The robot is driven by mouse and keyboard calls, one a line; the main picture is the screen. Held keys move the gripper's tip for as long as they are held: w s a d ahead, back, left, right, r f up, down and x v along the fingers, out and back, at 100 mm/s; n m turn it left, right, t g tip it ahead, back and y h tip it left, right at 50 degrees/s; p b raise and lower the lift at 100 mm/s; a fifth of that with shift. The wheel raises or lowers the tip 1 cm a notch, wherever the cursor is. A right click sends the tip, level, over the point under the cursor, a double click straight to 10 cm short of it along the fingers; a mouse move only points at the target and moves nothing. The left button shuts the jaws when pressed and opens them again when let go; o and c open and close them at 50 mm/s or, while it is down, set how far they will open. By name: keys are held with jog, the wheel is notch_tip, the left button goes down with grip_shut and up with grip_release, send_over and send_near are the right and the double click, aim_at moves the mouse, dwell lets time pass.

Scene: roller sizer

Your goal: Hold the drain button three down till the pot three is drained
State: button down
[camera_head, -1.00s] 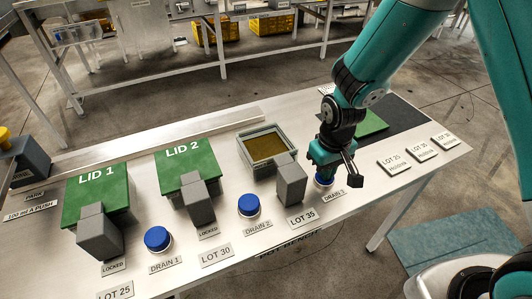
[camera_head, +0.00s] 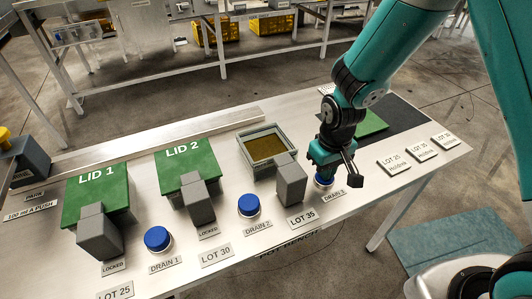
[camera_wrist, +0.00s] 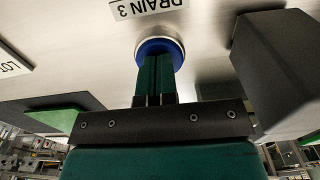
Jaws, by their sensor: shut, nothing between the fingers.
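The blue drain button three (camera_head: 323,181) sits in a pale ring beside its "DRAIN 3" label (camera_head: 334,195). My gripper (camera_wrist: 158,60) is shut and empty, with its fingertips on the button's blue top in the wrist view. In the head view my gripper (camera_head: 324,174) covers most of the button. How far the button is pressed cannot be told. Pot three (camera_head: 285,158) is the open square grey pot left of my arm, with brownish-yellow liquid (camera_head: 265,147) below its rim. A grey block (camera_head: 291,180) stands in front of it, by the "LOT 35" label (camera_head: 303,217).
Green LID 1 (camera_head: 95,190) and LID 2 (camera_head: 187,168) cover the other pots, with "LOCKED" labels. Blue buttons drain 1 (camera_head: 157,238) and drain 2 (camera_head: 249,205) stand left of my gripper. A green plate (camera_head: 372,124) lies behind my arm. Lot plates (camera_head: 394,164) lie at right.

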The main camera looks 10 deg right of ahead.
jog(key=shift+s+f, duration=0.25)
notch_tip(320, 180, up, 5)
jog(key=p, duration=0.4)
jog(key=shift+w+r+p, duration=0.15)
jog(key=shift+p, duration=0.2)
notch_tip(320, 180, up, 9)
jog(key=b, duration=0.1)
jog(key=shift+b, duration=0.3)
jog(key=shift+w, duration=0.1)
jog(key=s+a+r+n+y, duration=0.1)
jog(key=s+a+r+y, duration=0.1)
jog(key=s+r, duration=0.4)
jog(key=s+a+r+n+y, duration=0.2)
jog(key=s+r, duration=0.5)
jog(key=s, duration=0.5)
jog(key=shift+s+a, duration=0.25)
jog(key=shift+s, duration=0.1)
